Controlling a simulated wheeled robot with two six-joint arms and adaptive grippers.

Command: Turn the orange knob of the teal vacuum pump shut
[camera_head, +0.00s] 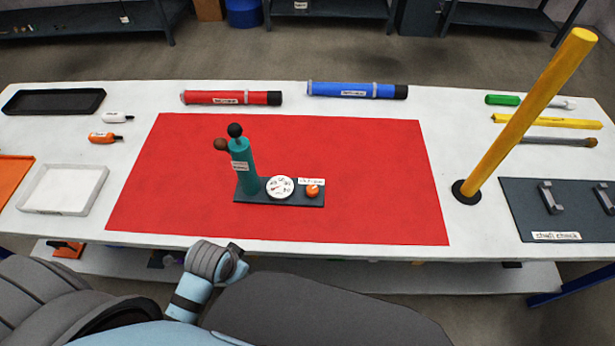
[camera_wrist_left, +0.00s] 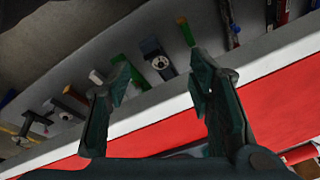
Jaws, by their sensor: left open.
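The teal vacuum pump (camera_head: 244,165) stands upright on a dark base plate (camera_head: 262,202) on the red mat. It has a dark ball on top and a brown ball at its upper left. The orange knob (camera_head: 312,191) sits at the right end of the base, beside a white dial gauge (camera_head: 280,188). In the left wrist view my left gripper (camera_wrist_left: 160,75) is open with nothing between its fingers, near the table's front edge. It is apart from the pump. The knob cannot be made out in that view. My right gripper is not in view.
The red mat (camera_head: 380,180) is clear around the pump. Red (camera_head: 232,98) and blue (camera_head: 357,90) cylinders lie behind it. A tall yellow pole (camera_head: 520,120) leans at the right. A white tray (camera_head: 98,208) lies left. Below the table edge, a lower shelf holds small items.

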